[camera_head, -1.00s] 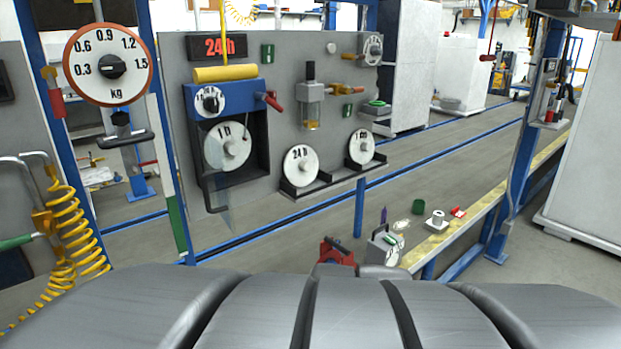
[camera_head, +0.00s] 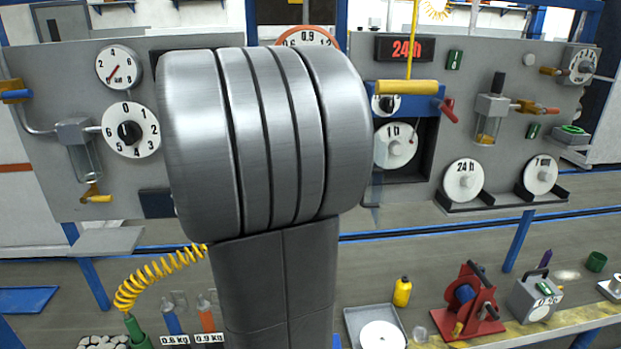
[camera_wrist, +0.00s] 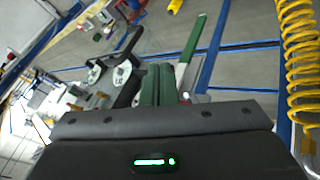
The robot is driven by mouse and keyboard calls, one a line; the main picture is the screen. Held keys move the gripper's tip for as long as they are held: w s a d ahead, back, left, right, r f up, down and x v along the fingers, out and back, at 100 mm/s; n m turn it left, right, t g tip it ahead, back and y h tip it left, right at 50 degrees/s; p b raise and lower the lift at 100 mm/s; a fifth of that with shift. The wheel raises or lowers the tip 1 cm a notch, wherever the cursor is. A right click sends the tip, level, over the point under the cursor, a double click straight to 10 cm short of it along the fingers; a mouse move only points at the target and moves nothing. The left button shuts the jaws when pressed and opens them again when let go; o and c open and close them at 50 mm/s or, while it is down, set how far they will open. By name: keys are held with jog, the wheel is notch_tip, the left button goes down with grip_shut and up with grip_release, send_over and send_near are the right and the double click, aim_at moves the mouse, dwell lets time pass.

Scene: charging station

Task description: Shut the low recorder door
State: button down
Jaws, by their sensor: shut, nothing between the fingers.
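The recorder (camera_head: 436,140) is on the grey panel right of my arm. It has a blue top, a black housing and a white 1 h disc (camera_head: 395,146) inside. The disc shows plainly. A narrow strip of clear panel, apparently the door edge (camera_head: 375,200), shows at the lower left; my arm hides the rest, so I cannot tell how far it stands open. In the wrist view my gripper (camera_wrist: 158,72) is shut and empty, its dark green fingers together. A black bar (camera_wrist: 133,40) shows left beyond it; I cannot tell if it touches.
My arm covers the middle of the head view. White 24 h (camera_head: 463,180) and 1 min (camera_head: 540,175) discs stand on a ledge to the right. A red reel stand (camera_head: 470,305) and a yellow bottle (camera_head: 402,291) stand on the bench. A yellow coiled hose (camera_wrist: 298,60) hangs at the wrist view's right.

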jog(key=w+d+f+p, duration=0.1)
jog(key=d+f+p, duration=0.1)
jog(key=d+f, duration=0.5)
jog(key=shift+w+d+f+p, duration=0.3)
jog(key=shift+d+f+p, duration=0.05)
jog(key=shift+d, duration=0.65)
